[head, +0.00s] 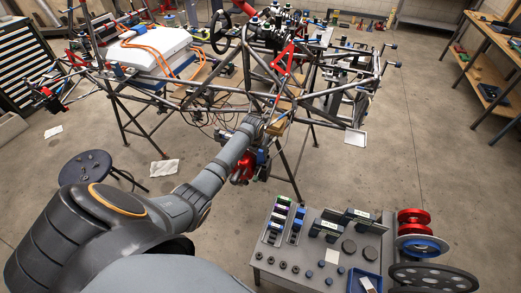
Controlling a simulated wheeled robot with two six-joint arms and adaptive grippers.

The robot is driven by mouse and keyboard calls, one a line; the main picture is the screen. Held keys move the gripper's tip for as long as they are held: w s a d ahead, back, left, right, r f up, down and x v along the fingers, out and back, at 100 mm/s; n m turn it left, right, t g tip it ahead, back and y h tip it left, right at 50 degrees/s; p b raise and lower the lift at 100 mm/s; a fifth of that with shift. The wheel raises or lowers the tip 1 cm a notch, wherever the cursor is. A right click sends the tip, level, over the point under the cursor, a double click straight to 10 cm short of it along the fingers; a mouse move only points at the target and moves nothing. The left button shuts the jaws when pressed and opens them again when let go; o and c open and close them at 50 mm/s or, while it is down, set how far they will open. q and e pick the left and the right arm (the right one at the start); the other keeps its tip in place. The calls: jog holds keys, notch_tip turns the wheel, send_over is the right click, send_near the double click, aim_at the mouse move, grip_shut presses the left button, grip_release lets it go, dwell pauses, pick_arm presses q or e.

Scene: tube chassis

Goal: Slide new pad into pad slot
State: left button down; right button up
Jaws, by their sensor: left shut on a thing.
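My left arm reaches from the lower left to the near side of the tube chassis (210,100). My left gripper (260,157) is small and partly hidden by its own wrist. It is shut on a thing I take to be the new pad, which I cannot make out. A red part (242,170), perhaps the brake caliper, shows just beside and below the wrist. The pad slot cannot be made out. I cannot tell whether the held thing touches the red part. My right gripper is not in view.
A grey parts cart (310,269) stands at the lower right with several small boxes and dark discs. Red discs (412,233) stand at its right end. A round dark stool (87,170) is at the left.

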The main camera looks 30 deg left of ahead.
pick_arm(q)
jog(key=shift+f+b, duration=0.5)
jog(key=shift+f, duration=0.35)
dwell(0.4)
jog(key=shift+f, duration=0.1)
jog(key=shift+f+b, duration=0.6)
jog(key=shift+b, duration=0.1)
jog(key=shift+r, duration=0.1)
jog(key=shift+r+p, duration=1)
jog(key=shift+p, duration=0.1)
jog(key=shift+f, duration=0.1)
dwell(0.6)
jog(key=shift+f+b, duration=0.3)
jog(key=shift+b, duration=0.1)
